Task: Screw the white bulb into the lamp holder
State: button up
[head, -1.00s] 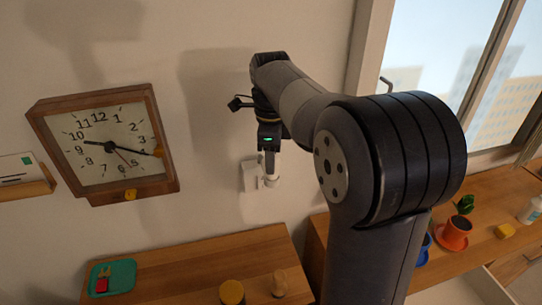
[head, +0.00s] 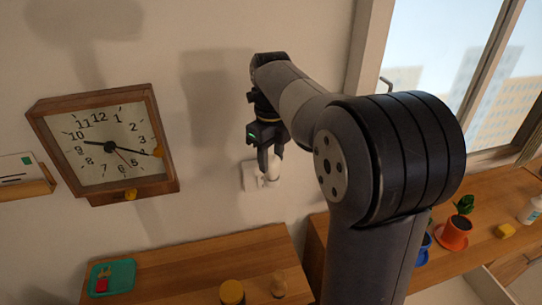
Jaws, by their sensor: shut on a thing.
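The lamp holder (head: 249,178) is a small white fitting on the wall, right of the clock. My gripper (head: 270,162) points down just above its outer end and is shut on the white bulb (head: 274,168). Only a little of the bulb shows between and below the dark fingers. The bulb appears upright and in line with the holder's socket. The picture is too small to tell how far the bulb sits in the socket or whether they touch.
A wooden clock (head: 107,145) hangs on the wall to the left. Below is a wooden counter (head: 190,262) with a green tray (head: 113,277), a yellow-topped jar (head: 232,292) and a small wooden item (head: 279,284). A potted plant (head: 453,233) stands at the right.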

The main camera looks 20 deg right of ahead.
jog(key=m, duration=0.3)
jog(key=shift+m, duration=0.4)
jog(key=o, duration=0.9)
jog(key=shift+c, duration=0.2)
